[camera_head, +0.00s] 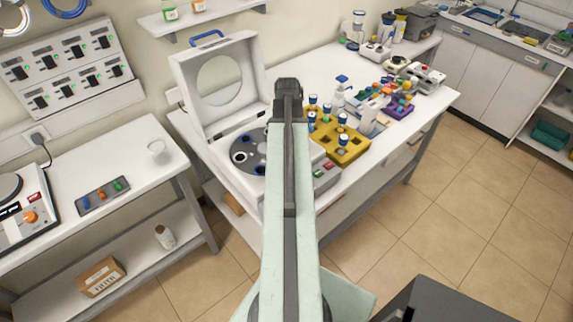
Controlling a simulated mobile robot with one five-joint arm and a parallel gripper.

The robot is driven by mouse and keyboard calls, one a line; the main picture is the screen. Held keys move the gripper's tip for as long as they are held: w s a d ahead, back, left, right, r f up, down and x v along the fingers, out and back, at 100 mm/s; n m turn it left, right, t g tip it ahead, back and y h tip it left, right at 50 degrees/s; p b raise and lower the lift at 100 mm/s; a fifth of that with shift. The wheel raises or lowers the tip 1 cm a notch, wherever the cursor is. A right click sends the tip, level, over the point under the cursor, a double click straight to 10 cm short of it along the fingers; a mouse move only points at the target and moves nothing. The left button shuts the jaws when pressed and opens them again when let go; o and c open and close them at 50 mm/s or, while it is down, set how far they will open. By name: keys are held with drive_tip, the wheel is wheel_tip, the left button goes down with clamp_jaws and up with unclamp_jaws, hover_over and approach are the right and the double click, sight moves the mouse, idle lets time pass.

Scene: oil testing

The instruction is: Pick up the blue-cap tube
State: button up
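Several blue-cap tubes (342,141) stand upright in a yellow rack (352,153) on the white bench, just right of my raised arm. More blue caps show at the rack's back, close to the arm. My arm rises through the middle of the picture and covers the rack's left side. Its dark far end is near the rack and the open machine. The gripper's fingers cannot be made out; they are hidden behind or beyond the arm. No held tube shows.
A white centrifuge-like machine with its lid (218,80) open and a dark round rotor (243,158) stands left of my arm. A purple rack (398,108) and other coloured items crowd the bench's right. A side table (130,190) is at left. Tiled floor (450,190) is clear at right.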

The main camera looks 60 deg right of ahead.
drive_tip(key=shift+f, duration=0.75)
drive_tip(key=shift+r, duration=0.2)
clamp_jaws()
wheel_tip(320, 180, up, 10)
drive_tip(key=p, duration=1)
drive_tip(key=shift+r, duration=0.15)
